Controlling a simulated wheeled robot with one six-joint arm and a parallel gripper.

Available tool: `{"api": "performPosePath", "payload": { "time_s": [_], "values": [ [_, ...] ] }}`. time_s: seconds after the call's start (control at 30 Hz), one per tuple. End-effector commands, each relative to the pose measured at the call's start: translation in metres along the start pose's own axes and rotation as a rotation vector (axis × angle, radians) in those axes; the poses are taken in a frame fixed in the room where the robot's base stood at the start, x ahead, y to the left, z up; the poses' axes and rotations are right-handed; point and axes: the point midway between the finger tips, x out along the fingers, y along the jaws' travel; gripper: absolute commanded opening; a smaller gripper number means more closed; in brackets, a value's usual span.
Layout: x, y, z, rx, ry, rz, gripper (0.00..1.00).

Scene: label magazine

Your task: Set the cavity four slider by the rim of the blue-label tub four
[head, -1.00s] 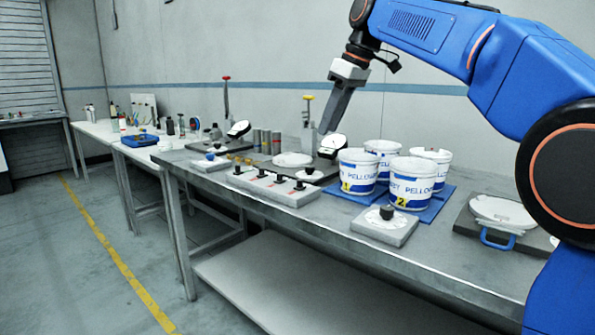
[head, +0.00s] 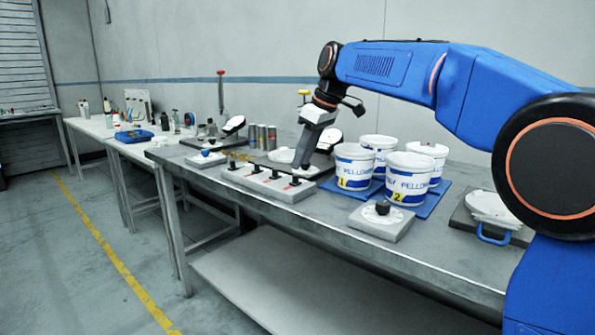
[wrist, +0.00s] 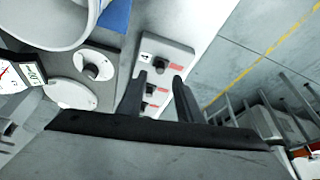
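A grey slider block (head: 272,184) with several black slider knobs in a row lies at the front edge of the bench. The same block (wrist: 178,53) shows in the wrist view, with small red marks beside its knobs. My gripper (head: 303,166) is pointing down just above the right end of this block. In the wrist view its two fingers (wrist: 160,76) are apart, with knobs seen between them; contact cannot be told. White-and-blue tubs stand right of the gripper: tub one (head: 354,167), tub two (head: 408,181) and two unreadable ones behind (head: 379,143).
The tubs stand on blue mats (head: 432,205). A grey box with a black knob (head: 382,222) sits in front of them. A blue-handled plate (head: 491,208) is at the right. Dial gauges (head: 329,138) and grey cylinders (head: 262,136) stand behind the slider block.

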Motion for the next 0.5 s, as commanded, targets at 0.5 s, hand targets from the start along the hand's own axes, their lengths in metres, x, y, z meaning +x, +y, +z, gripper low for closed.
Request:
{"api": "performPosePath", "payload": {
  "time_s": [0.5],
  "values": [
    [0.047,0.0,0.0,0.0,0.0,0.0,0.33]
  ]
}}
